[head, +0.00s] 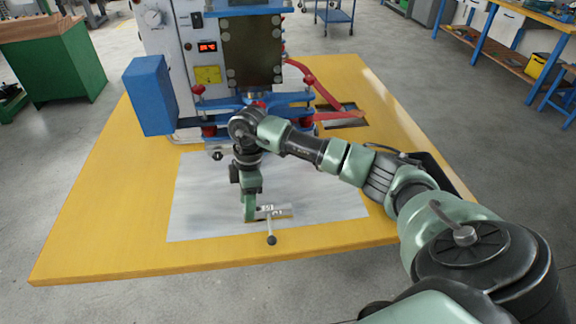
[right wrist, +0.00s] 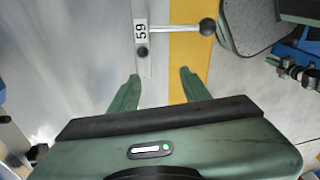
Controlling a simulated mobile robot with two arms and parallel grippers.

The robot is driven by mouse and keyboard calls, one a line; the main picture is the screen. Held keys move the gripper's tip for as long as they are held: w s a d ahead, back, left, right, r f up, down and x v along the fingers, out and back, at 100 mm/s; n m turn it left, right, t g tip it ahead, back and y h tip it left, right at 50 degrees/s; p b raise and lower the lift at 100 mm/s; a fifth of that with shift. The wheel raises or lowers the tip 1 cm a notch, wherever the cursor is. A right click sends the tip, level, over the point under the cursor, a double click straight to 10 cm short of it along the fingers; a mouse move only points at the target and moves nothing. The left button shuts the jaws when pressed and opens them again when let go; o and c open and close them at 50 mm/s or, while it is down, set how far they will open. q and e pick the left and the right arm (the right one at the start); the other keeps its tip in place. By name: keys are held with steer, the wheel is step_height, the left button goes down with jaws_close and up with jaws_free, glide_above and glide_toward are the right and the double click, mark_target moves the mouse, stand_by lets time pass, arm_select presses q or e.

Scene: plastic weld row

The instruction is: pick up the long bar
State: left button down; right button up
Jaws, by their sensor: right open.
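A pale grey bar (head: 284,213) lies on the white sheet on the yellow table; it is the only bar I make out as the long bar. It has a white label reading 59 and a thin side rod ending in a black ball (head: 271,240). My right gripper (head: 250,217) points down at the bar's left end, which its fingers partly hide. In the right wrist view my right gripper (right wrist: 160,75) is open, and the bar (right wrist: 146,66) runs up between the fingers, nearer the left one. Contact cannot be told. My left gripper is out of view.
The white sheet (head: 200,200) is otherwise mostly bare. A machine with a blue box (head: 150,95) and red levers (head: 318,85) stands at the table's back. The yellow table's (head: 90,240) front edge is close to the ball. A green cabinet (head: 60,65) stands at left.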

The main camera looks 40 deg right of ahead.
mark_target(261, 209)
steer(key=shift+m+h, duration=0.7)
steer(key=shift+h, duration=0.2)
steer(key=d, duration=0.5)
steer(key=shift+r, duration=0.35)
steer(key=shift+f, duration=0.2)
steer(key=f, duration=0.3)
steer(key=shift+a, duration=0.4)
steer(key=f, duration=0.1)
steer(key=f+p, duration=0.1)
steer(key=f, duration=0.1)
steer(key=shift+s+a+f, duration=0.15)
steer(key=shift+a, duration=0.05)
steer(key=shift+f, duration=0.35)
jaws_close()
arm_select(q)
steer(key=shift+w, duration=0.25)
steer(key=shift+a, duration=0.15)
arm_select(e)
steer(key=shift+r, duration=0.15)
